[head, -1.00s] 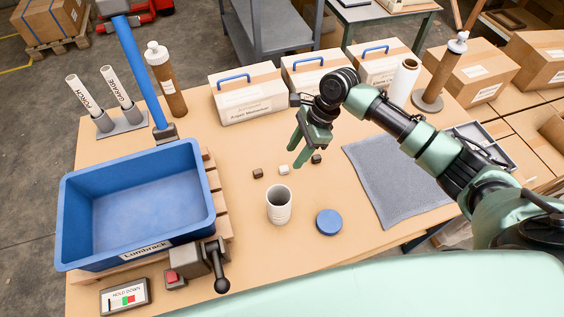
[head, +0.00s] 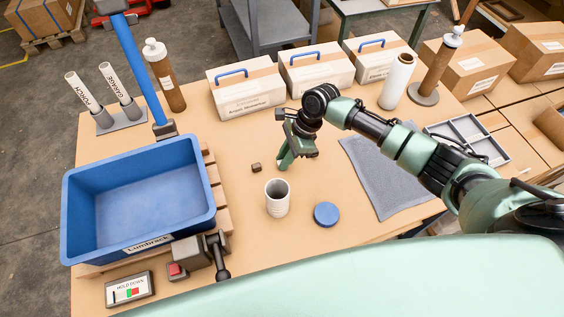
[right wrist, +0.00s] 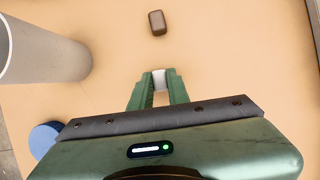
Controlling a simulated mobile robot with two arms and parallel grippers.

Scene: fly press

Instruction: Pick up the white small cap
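The white small cap (right wrist: 160,79) shows between the fingertips of my right gripper (right wrist: 160,86) in the right wrist view. The fingers press close on both its sides with no clear gap, and the cap is at or just above the table. In the head view my right gripper (head: 286,162) points down at the tabletop behind the white cup, and it hides the cap. A small brown cap (head: 256,167) lies to the left of the gripper; it also shows in the right wrist view (right wrist: 157,22). My left gripper is not in view.
The white cup (head: 277,199) stands close in front of the gripper. A blue round lid (head: 326,214) lies to its right. A blue bin (head: 139,198) fills the left. A grey mat (head: 385,178) lies right.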

